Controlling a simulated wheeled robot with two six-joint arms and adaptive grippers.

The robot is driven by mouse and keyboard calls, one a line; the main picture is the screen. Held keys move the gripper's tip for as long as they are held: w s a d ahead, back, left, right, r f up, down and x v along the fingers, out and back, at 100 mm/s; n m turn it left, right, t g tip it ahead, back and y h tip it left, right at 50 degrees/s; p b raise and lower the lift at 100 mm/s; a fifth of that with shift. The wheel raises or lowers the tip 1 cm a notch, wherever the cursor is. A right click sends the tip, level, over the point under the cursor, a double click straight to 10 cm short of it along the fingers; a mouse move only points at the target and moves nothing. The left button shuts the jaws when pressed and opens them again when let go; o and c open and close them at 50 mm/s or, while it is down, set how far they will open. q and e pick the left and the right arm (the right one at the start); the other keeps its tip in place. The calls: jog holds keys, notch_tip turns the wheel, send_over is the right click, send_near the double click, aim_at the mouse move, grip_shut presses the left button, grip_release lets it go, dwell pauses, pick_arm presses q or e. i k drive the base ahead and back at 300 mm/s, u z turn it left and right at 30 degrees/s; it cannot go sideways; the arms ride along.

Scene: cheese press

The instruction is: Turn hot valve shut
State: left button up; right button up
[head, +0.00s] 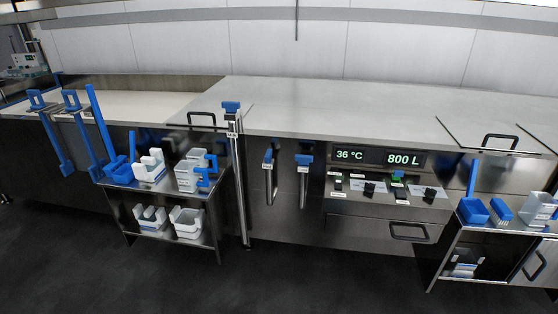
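Two blue valve handles are on the front of the steel vat, the left one (268,157) and the right one (304,159). Each sits above a metal spout or pipe hanging down the front panel. The left handle looks narrow and upright, and the right one looks wide and level. Small white labels sit on or near them but are too small to read, so I cannot tell which is the hot valve. A third blue handle (231,106) tops a tall metal post left of them. Neither of my grippers is in view.
A panel display (405,160) reads 36 °C and 800 L above several black knobs. A left cart (214,185) and a right cart (447,262) hold white moulds and blue tools. Long blue tools hang at the far left. The dark floor (300,285) in front is clear.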

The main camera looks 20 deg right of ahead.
aim_at(267, 158)
jog(key=z, duration=0.55)
jog(key=i, duration=0.8)
jog(key=z, duration=0.45)
